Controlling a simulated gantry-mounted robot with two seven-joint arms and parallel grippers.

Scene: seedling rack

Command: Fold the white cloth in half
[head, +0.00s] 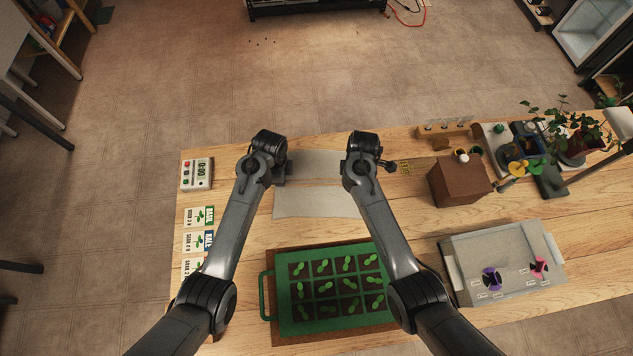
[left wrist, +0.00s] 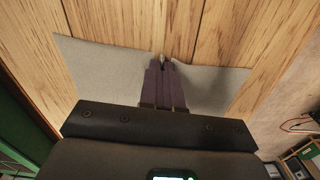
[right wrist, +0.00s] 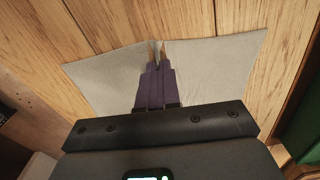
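The white cloth (head: 318,203) lies on the wooden table between my two grippers, with a faint crease or ridge running across its middle. My left gripper (head: 283,172) is at the cloth's left edge. In the left wrist view its fingers (left wrist: 163,62) are closed together at the cloth's edge (left wrist: 100,68), which bends in to the fingertips. My right gripper (head: 378,166) is at the cloth's right edge. In the right wrist view its fingers (right wrist: 157,52) pinch a raised bit of the cloth (right wrist: 105,78). The fingertips are hidden in the head view.
A green seedling tray (head: 269,297) stands in front of the cloth. A brown box (head: 460,183) and a grey tray (head: 470,262) with flowers are to the right. Bare table surrounds the cloth's left side.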

